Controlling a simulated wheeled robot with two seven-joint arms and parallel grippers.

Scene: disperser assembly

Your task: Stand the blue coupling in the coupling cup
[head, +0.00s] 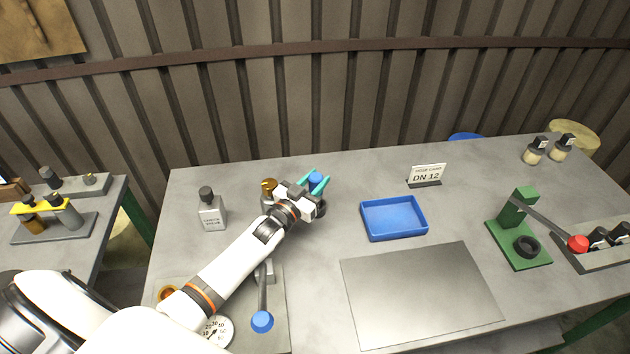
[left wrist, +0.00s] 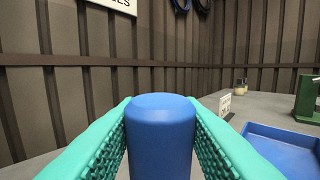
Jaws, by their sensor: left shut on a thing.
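The blue coupling (head: 315,178) is between the teal fingers of my left gripper (head: 316,183), over the back middle-left of the table. In the left wrist view the coupling (left wrist: 161,138) stands upright, its smooth round top facing up, with both fingers closed on its sides. Its lower end is hidden. A dark rounded thing (head: 321,209) shows partly beside the gripper. I cannot tell whether it is the coupling cup. My right gripper is not in view.
A brass-topped part (head: 268,187) stands close left of my gripper, and a grey bottle (head: 212,212) farther left. A blue tray (head: 394,235) lies to the right, with a sign (head: 426,175) behind it. A green press (head: 517,228) stands far right. The metal plate (head: 420,300) is bare.

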